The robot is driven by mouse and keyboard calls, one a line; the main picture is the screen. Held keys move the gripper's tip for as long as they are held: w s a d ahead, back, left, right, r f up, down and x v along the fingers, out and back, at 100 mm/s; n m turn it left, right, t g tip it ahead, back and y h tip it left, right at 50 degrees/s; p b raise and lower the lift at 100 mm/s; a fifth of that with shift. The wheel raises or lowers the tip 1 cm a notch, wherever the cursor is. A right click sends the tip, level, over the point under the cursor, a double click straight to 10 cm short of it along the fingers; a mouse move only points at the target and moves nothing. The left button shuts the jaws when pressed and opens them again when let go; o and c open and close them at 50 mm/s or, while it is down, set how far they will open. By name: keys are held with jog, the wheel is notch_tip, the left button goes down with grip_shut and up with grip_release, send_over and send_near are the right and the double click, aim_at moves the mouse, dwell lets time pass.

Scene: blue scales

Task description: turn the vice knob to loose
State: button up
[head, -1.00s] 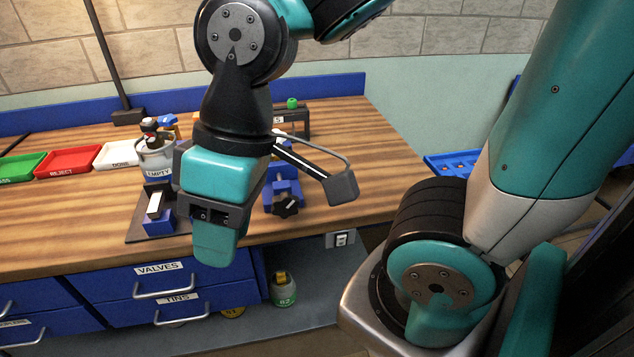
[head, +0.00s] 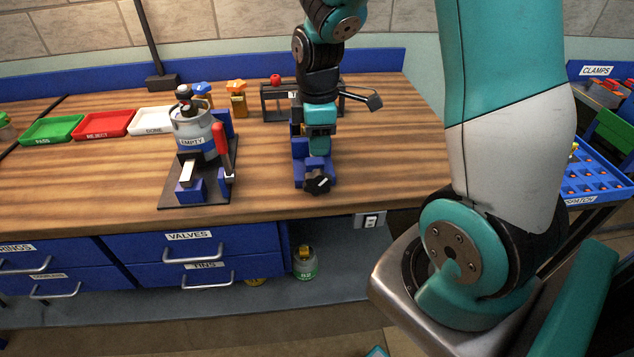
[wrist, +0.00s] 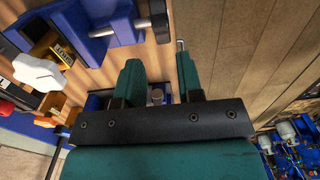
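The blue vice (head: 300,172) stands near the table's front edge in the head view. Its dark lobed knob (head: 318,183) faces me and carries a pale mark. My gripper (head: 319,150) is above and behind the knob, in front of the vice body, and hides part of it. In the wrist view my gripper (wrist: 158,75) has its two teal fingers apart, with nothing held. The black knob (wrist: 160,27) shows there on a metal rod from the blue vice (wrist: 90,20), beyond the fingertips. I see no contact with the knob.
A dark stand with an "EMPTY" canister (head: 192,135) and a red handle (head: 220,150) is left of the vice. A dark frame (head: 268,103) with a red ball stands behind. Trays (head: 105,124) lie far left. The tabletop right of the vice is clear.

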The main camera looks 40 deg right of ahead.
aim_at(317, 183)
notch_tip(317, 183, down, 12)
jog(key=shift+f, duration=0.1)
jog(key=shift+c, duration=0.5)
jog(key=shift+a+p, duration=0.1)
jog(key=shift+p, duration=0.2)
grip_shut()
